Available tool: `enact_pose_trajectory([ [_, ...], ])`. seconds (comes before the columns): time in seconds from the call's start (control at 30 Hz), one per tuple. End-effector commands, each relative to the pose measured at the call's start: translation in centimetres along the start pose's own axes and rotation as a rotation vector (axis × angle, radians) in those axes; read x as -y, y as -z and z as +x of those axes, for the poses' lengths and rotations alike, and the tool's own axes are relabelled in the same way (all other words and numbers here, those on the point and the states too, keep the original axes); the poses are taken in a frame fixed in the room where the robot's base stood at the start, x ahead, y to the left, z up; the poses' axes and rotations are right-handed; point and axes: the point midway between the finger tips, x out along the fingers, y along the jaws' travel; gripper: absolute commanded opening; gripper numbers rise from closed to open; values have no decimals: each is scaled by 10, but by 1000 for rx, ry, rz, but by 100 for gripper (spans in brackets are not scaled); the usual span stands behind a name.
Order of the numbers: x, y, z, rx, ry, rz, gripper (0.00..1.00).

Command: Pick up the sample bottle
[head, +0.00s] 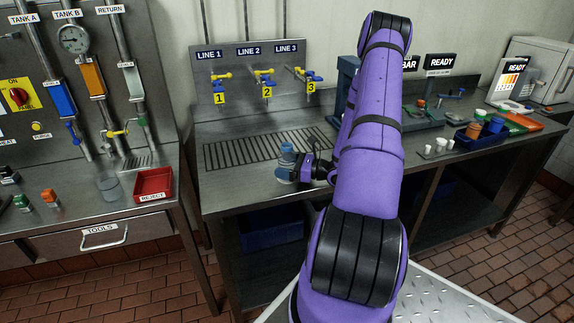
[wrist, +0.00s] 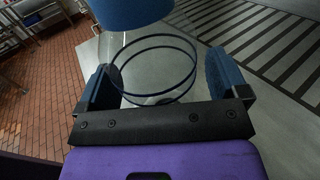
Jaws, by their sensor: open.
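The sample bottle (head: 286,162) is clear with a blue cap and stands on the steel counter at its front edge, in front of the drain grate. In the wrist view its clear body with dark rings (wrist: 155,72) and blue cap (wrist: 125,12) fill the space between the fingers. My gripper (head: 304,166) is at the bottle from the right in the head view. In the wrist view my gripper (wrist: 155,88) is open, one blue pad on each side of the bottle. A small gap seems to show beside the pads; contact is hard to tell.
The drain grate (head: 265,149) lies behind the bottle, below the valves marked LINE 1, 2 and 3. A red REJECT tray (head: 153,184) and a clear beaker (head: 110,187) stand on the left bench. White pieces and blue bins (head: 470,132) are to the right.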

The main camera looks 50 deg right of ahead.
Motion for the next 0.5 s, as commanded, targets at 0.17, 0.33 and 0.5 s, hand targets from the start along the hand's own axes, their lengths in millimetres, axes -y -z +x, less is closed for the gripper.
enact_pose_trajectory([
  [0.17,0,0,0,0,0,0,76],
  [0.33,0,0,-1,0,0,0,39],
  [0.5,0,0,-1,0,0,0,39],
])
